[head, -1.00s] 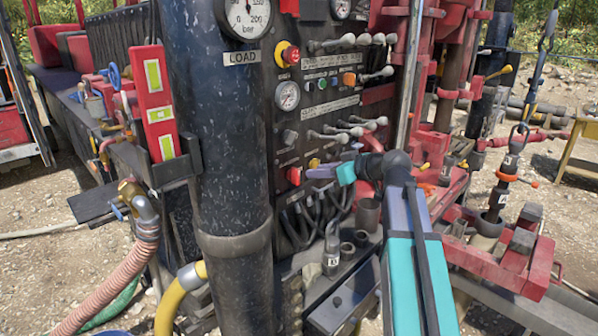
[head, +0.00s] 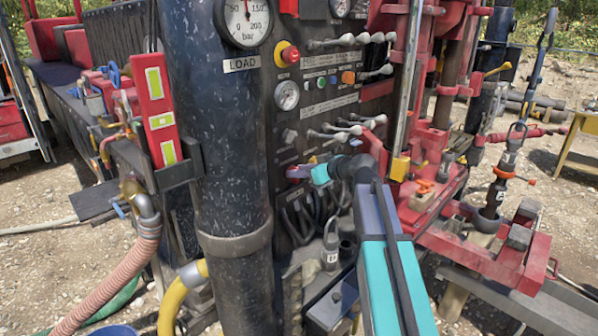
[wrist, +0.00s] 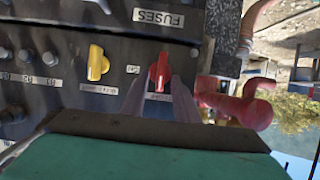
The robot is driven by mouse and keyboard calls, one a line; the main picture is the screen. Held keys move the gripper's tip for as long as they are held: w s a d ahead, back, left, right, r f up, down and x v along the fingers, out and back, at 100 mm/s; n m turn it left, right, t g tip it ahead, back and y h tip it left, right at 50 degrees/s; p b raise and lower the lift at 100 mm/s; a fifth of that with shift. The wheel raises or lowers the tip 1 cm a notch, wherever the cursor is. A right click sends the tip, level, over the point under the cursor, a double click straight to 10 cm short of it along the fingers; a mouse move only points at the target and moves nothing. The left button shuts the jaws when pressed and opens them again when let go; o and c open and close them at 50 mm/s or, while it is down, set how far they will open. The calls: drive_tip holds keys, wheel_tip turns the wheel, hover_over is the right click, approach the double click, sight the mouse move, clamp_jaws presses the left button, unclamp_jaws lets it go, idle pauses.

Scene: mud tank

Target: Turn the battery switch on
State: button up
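The red switch (wrist: 160,72) is a knob on the black control panel, with a small label below it that I cannot read clearly. I take it for the battery switch. In the wrist view my gripper (wrist: 157,92) is open, with one finger on each side of the red switch and a gap to it. I cannot tell whether a finger touches it. In the head view my gripper (head: 300,171) is at the lower left of the panel and largely covers the red switch.
A yellow knob (wrist: 97,62) sits beside the red switch. Several levers (head: 345,130) and a red emergency button (head: 289,54) are above. A thick dark column (head: 220,140) stands close on the left. Black cables (head: 300,215) hang below.

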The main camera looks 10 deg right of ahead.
clamp_jaws()
drive_tip(key=shift+w+d, duration=0.1)
drive_tip(key=m+y+b, duration=0.2)
drive_tip(key=m, duration=0.2)
drive_tip(key=d+f+m+y+b, duration=0.1)
drive_tip(key=m+y+b, duration=0.1)
drive_tip(key=m, duration=0.3)
drive_tip(key=w+f+m+g+y+b, duration=0.1)
drive_tip(key=m+y+b, duration=0.2)
drive_tip(key=m, duration=0.1)
drive_tip(key=shift+w+d+f+m, duration=0.1)
drive_tip(key=shift+d+m, duration=0.2)
drive_tip(key=shift+d, duration=0.05)
idle(0.5)
drive_tip(key=shift+y, duration=0.3)
unclamp_jaws()
